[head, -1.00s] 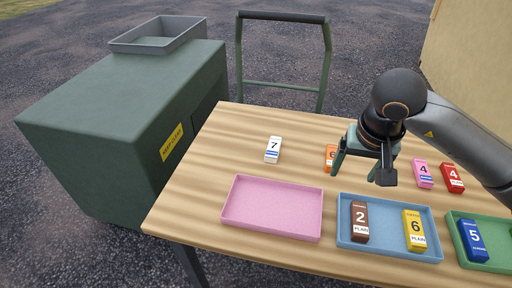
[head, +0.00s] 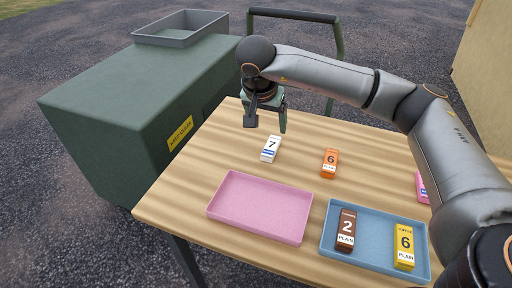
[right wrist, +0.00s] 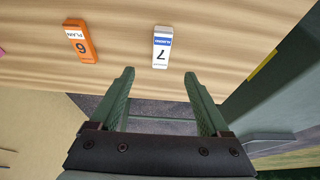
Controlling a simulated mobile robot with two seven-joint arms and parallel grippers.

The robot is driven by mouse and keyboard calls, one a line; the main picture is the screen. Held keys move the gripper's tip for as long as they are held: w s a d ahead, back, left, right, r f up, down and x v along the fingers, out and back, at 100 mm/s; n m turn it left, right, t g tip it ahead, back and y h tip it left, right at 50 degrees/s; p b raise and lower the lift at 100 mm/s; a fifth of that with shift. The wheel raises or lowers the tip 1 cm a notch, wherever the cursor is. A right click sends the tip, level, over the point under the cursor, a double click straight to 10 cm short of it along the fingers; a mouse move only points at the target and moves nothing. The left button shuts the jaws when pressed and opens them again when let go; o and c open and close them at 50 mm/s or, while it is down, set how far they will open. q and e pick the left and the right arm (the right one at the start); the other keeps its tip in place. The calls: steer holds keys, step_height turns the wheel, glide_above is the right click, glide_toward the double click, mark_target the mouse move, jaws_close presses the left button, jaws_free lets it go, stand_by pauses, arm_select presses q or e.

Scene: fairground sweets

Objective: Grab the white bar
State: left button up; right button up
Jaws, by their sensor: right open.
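The white bar (head: 271,149), marked with a 7 and a blue band, lies on the wooden table near its far left part. It also shows in the right wrist view (right wrist: 162,48), ahead of the fingertips and roughly between them. My right gripper (head: 267,127) is open and empty, just beyond the bar and above the table's far edge. In the right wrist view its two fingers (right wrist: 160,75) are spread wide apart, with a gap to the bar. My left gripper is not in view.
An orange bar (head: 330,162) lies to the right of the white bar. A pink tray (head: 222,214) is empty. A blue tray (head: 375,257) holds a brown bar (head: 346,229) and a yellow bar (head: 404,246). A green cabinet (head: 120,115) with a grey bin (head: 180,38) stands left.

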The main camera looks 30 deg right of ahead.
mark_target(271, 147)
steer(key=x, duration=1.2)
steer(key=shift+w+a+f, duration=0.1)
steer(key=shift+w+f, duration=0.1)
steer(key=shift+f, duration=0.1)
jaws_close()
